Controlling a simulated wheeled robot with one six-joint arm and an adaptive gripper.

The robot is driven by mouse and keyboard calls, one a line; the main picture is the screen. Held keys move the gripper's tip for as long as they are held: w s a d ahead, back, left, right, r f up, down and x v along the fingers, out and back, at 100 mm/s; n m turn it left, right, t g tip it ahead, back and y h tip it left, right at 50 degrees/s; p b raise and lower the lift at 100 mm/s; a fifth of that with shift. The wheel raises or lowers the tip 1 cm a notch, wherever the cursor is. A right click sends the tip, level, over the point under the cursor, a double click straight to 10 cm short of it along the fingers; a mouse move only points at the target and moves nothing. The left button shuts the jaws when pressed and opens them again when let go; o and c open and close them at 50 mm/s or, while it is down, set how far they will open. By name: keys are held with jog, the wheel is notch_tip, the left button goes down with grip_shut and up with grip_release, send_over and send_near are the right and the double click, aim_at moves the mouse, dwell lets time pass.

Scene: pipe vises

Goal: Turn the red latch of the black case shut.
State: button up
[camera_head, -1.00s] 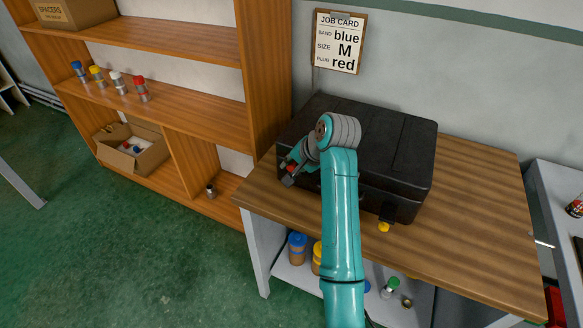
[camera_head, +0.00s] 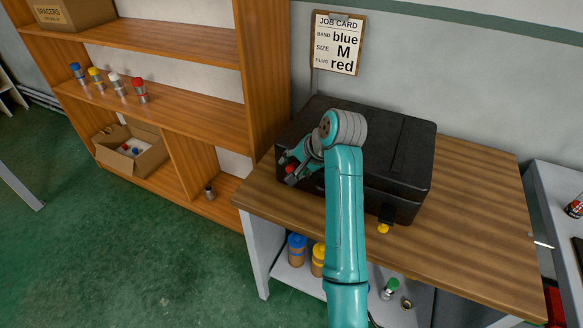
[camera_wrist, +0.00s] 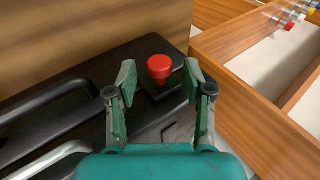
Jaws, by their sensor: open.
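The black case (camera_head: 385,150) lies closed on the wooden bench. In the wrist view its front face shows a dark handle (camera_wrist: 45,112) and the red latch knob (camera_wrist: 160,68). My gripper (camera_wrist: 158,78) is open, with one finger on each side of the red knob, which stands between and slightly beyond the fingertips. I cannot tell whether either finger touches it. In the head view my gripper (camera_head: 287,172) is at the case's left front, and red shows beside it. A yellow latch knob (camera_head: 383,228) hangs at the case's right front. The arm hides the middle of the case front.
The wooden bench top (camera_head: 470,220) is clear right of the case. A wooden shelf (camera_head: 190,110) stands close on the left, with several coloured-capped parts and an open cardboard box (camera_head: 132,150). A job card (camera_head: 338,43) hangs on the wall behind.

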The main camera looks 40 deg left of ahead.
jog(key=v, duration=0.9)
jog(key=shift+d+r, duration=0.25)
jog(key=shift+r, duration=0.05)
jog(key=shift+s, duration=0.1)
